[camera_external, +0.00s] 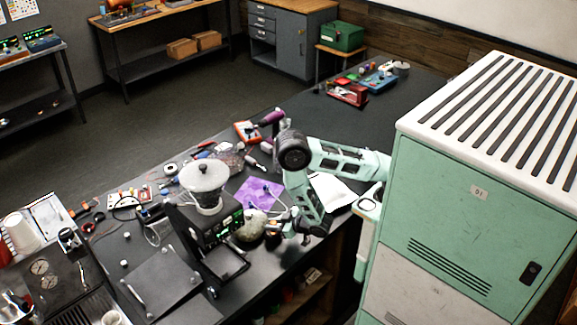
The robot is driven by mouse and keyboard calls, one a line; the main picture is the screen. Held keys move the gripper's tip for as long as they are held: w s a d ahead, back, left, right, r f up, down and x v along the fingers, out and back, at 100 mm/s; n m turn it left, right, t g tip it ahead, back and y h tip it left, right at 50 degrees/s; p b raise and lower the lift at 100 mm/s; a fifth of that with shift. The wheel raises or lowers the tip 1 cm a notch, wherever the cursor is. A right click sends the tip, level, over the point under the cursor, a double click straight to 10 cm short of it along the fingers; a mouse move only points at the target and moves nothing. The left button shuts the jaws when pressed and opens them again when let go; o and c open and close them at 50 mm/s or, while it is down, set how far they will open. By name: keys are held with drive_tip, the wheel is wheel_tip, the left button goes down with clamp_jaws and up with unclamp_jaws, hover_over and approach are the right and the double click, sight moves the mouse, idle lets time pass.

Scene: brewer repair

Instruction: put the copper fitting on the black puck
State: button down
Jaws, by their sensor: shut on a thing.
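My gripper (287,232) hangs low over the front edge of the dark workbench, just right of the grinder. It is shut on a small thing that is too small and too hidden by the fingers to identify. I cannot make out the copper fitting for certain. A small dark round thing (272,241) lies just left of my gripper, close to a pale rounded lump (250,229). It may be the black puck, but I cannot tell. Whether my gripper touches it is also unclear.
A grinder with a clear hopper (207,190) and dark body stands left of my gripper. A purple cloth (258,194) and a white sheet (333,192) lie behind. Tools and parts clutter the bench's left. The bench's far right part (340,125) has free room.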

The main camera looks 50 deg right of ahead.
drive_tip(key=c, duration=1.2)
unclamp_jaws()
drive_tip(key=shift+r+p, duration=0.2)
drive_tip(key=shift+p, duration=0.1)
drive_tip(key=p+v, duration=0.8)
drive_tip(key=v, duration=0.4)
drive_tip(key=w+a+r+m+g, duration=0.1)
drive_tip(key=a+r+g, duration=0.5)
drive_tip(key=r+g, duration=0.4)
drive_tip(key=s+d+r+n+g+h, duration=0.1)
drive_tip(key=s+d+r+h, duration=0.1)
drive_tip(key=d+r, duration=0.3)
drive_tip(key=s+d+r+n+g+h, duration=0.1)
drive_tip(key=s+d+r, duration=0.3)
drive_tip(key=r, duration=0.5)
drive_tip(key=shift+s+d+n+g+h, duration=0.35)
drive_tip(key=shift+d+n+h, duration=0.3)
drive_tip(key=shift+d, duration=0.25)
